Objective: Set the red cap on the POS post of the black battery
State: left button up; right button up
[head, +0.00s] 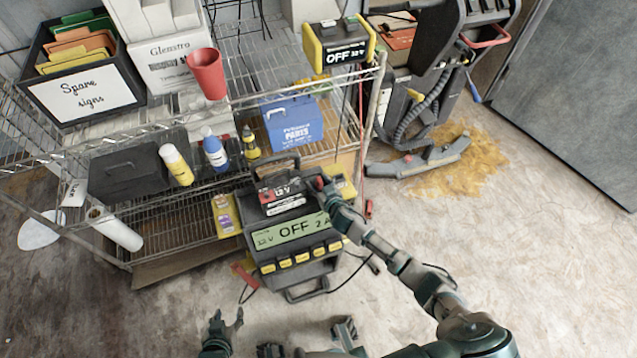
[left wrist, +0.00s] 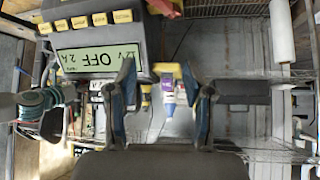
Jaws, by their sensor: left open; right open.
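The black battery (head: 283,196) with a red and white 12 V label sits on top of the black and yellow charger (head: 290,236), whose display reads OFF. My right gripper (head: 324,188) is at the battery's right side, with a small red piece (head: 318,183) at its fingertips. I cannot tell whether this piece is the red cap, or whether it touches a post. The posts are too small to make out. My left gripper (head: 227,322) is open and empty, low in front of the charger. In the left wrist view its fingers (left wrist: 164,95) are spread apart.
A wire shelf (head: 190,215) behind holds a blue parts box (head: 293,124), bottles and a red cup (head: 207,73). A floor machine (head: 430,90) stands at the back right by a brown spill (head: 465,165). Cables lie by the charger. The floor at right is clear.

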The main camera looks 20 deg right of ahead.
jog(key=shift+d, duration=0.1)
jog(key=c, duration=1)
jog(key=shift+a, duration=0.25)
jog(key=shift+c, duration=0.2)
jog(key=shift+r, duration=0.1)
